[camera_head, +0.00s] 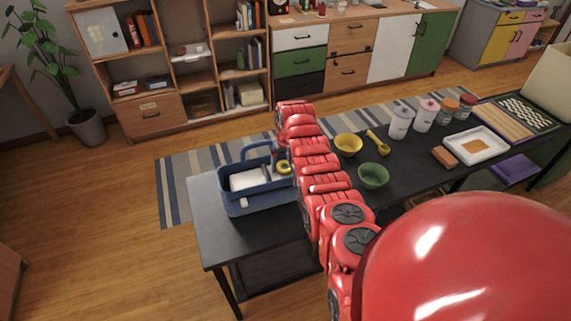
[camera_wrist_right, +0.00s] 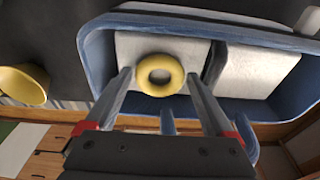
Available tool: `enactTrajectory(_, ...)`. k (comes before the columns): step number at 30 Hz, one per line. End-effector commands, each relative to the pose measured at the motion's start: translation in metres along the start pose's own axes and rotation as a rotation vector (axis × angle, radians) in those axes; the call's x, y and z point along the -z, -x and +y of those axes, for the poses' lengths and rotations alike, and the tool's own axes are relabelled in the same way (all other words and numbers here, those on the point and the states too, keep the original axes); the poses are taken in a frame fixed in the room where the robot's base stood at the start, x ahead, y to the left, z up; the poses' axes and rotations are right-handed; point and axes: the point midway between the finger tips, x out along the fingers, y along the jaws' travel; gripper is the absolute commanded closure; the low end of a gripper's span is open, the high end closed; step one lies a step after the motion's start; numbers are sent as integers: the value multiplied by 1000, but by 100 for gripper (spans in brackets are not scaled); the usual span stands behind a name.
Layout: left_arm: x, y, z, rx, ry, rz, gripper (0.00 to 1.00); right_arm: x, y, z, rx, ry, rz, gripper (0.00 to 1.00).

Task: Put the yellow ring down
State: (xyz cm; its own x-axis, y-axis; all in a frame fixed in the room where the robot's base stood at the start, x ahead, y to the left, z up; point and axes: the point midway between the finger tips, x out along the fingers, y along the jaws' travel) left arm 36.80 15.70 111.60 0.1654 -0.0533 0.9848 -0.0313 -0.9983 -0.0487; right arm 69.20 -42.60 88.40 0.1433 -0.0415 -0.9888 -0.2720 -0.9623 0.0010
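The yellow ring (camera_head: 283,168) is at the right part of the blue caddy (camera_head: 258,205) in the head view. In the right wrist view the ring (camera_wrist_right: 160,74) appears over a white-floored compartment of the caddy (camera_wrist_right: 100,62), left of a divider. My right gripper (camera_wrist_right: 159,72) reaches over the caddy, fingers on either side of the ring. Narrow gaps show between the fingertips and the ring, so the gripper looks open. Whether the ring rests on the floor is hard to tell. My red right arm hides most of this gripper in the head view. My left gripper is not in view.
The caddy, with a raised handle (camera_head: 262,146), stands on a dark table (camera_head: 225,235). A yellow bowl (camera_head: 348,145), a green bowl (camera_head: 373,176), a yellow scoop (camera_head: 378,142) and white canisters (camera_head: 401,122) stand right of my arm. The table's front left is bare.

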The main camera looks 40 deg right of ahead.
Motion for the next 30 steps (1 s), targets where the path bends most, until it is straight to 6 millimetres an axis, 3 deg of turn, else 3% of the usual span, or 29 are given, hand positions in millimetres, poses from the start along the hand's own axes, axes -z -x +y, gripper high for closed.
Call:
enactTrajectory(8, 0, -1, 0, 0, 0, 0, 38, 0, 1, 0, 0, 0, 0, 0)
enactTrajectory(14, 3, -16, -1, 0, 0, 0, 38, 3, 18, 1, -1, -1, 0, 0)
enactTrajectory(17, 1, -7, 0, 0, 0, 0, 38, 4, 22, 1, -1, 0, 7, 0)
enactTrajectory(22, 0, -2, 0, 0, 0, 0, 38, 3, 44, 0, -1, 0, 7, 0)
enactTrajectory(30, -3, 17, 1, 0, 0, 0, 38, 3, 105, 1, -1, -1, 7, 0)
